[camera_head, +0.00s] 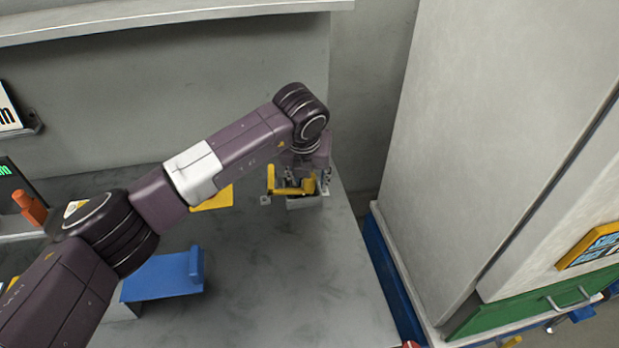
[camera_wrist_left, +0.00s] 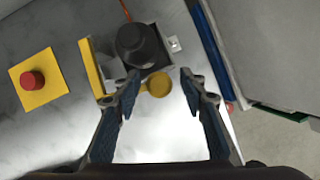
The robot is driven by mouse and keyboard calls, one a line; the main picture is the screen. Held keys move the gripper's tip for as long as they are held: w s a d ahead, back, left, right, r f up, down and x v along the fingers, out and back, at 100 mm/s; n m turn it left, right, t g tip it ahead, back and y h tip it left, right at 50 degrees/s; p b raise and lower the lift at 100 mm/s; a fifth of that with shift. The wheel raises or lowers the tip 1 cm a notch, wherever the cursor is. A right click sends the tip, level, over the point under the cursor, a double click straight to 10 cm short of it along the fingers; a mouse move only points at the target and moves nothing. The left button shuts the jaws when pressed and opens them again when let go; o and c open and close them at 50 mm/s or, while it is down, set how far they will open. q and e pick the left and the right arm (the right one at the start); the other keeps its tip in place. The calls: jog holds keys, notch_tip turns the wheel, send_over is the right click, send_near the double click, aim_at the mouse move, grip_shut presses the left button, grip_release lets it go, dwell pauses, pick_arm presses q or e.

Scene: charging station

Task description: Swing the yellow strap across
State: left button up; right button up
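The yellow strap (camera_head: 274,180) is a bent yellow piece on a small grey fixture (camera_head: 305,202) near the table's far right corner. In the left wrist view the strap shows as an upright yellow bar (camera_wrist_left: 91,68) on the left, and a round yellow part (camera_wrist_left: 158,86) lies between my fingertips. A dark round knob (camera_wrist_left: 135,42) sits on the fixture just beyond them. My left gripper (camera_head: 303,180) is over the fixture; in the left wrist view its fingers (camera_wrist_left: 160,78) are spread apart with nothing clearly held. Whether a finger touches the strap cannot be told. My right gripper is not in view.
A red button on a yellow plate (camera_wrist_left: 38,82) lies left of the fixture. A blue block (camera_head: 165,277) stands on the grey table (camera_head: 290,285), partly behind my left arm. A tall pale cabinet (camera_head: 480,120) stands to the right. The table's front right is clear.

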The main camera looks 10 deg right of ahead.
pick_arm(q)
jog(key=shift+r, duration=0.2)
jog(key=v, duration=1.1)
jog(key=shift+r, duration=0.3)
jog(key=shift+s, duration=0.1)
